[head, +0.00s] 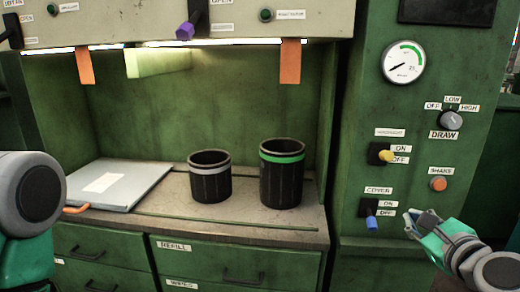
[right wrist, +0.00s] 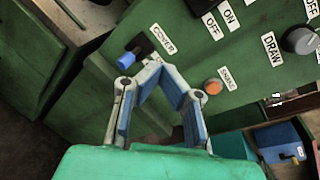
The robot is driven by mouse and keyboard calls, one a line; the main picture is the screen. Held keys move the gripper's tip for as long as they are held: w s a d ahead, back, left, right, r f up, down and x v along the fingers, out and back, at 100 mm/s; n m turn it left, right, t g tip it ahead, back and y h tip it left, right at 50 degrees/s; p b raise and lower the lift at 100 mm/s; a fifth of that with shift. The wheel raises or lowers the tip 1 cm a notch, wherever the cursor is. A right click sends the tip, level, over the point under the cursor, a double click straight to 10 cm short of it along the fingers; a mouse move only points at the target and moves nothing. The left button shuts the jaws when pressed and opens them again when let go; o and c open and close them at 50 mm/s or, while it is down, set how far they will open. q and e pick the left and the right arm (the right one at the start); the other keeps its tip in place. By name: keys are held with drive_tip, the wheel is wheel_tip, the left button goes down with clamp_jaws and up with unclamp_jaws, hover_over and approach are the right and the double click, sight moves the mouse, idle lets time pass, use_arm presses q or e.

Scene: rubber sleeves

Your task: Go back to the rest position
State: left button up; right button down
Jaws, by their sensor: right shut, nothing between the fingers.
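My right gripper (head: 415,222) is in the lower right of the head view, in front of the green control panel (head: 405,140). Its fingertips meet in the right wrist view (right wrist: 155,65), and nothing is between them. It is near the blue COVER switch (head: 372,222), whose lever points down; the switch also shows in the right wrist view (right wrist: 126,59), apart from the fingers. The orange SHAKE button (head: 438,184) is above the gripper. My left arm shows at the left edge of the head view, but its gripper is not visible.
On the bench stand a black container with a grey band (head: 210,178) and one with a green band (head: 282,175). A pale flat panel (head: 130,180) lies at left. Orange tabs (head: 290,62) hang from the hood. Drawers (head: 210,258) are below.

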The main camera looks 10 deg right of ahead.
drive_tip(key=s+a+f+n+g+y, duration=0.1)
drive_tip(key=s+a+f+n+g, duration=0.2)
drive_tip(key=f+n, duration=0.3)
drive_tip(key=s+a+f+n+g+y, duration=0.1)
drive_tip(key=s+a+f+n+g, duration=0.2)
drive_tip(key=f, duration=0.5)
drive_tip(key=s+a+f+n+g+y, duration=0.1)
drive_tip(key=s+a+f+n+g, duration=0.15)
drive_tip(key=f+n, duration=0.4)
drive_tip(key=s+f+n+g+h, duration=0.1)
drive_tip(key=s+f+n+g, duration=0.2)
drive_tip(key=s+f+n, duration=0.4)
drive_tip(key=s+f+n+g+h+b, duration=0.1)
drive_tip(key=s+f+n+g, duration=0.2)
drive_tip(key=s+f+n, duration=0.4)
drive_tip(key=s, duration=0.5)
drive_tip(key=shift+d+g, duration=0.35)
drive_tip(key=shift+d, duration=0.05)
drive_tip(key=shift+f+n, duration=0.1)
drive_tip(key=shift+n, duration=0.15)
drive_tip(key=shift+w+a, duration=0.1)
drive_tip(key=shift+w, duration=0.1)
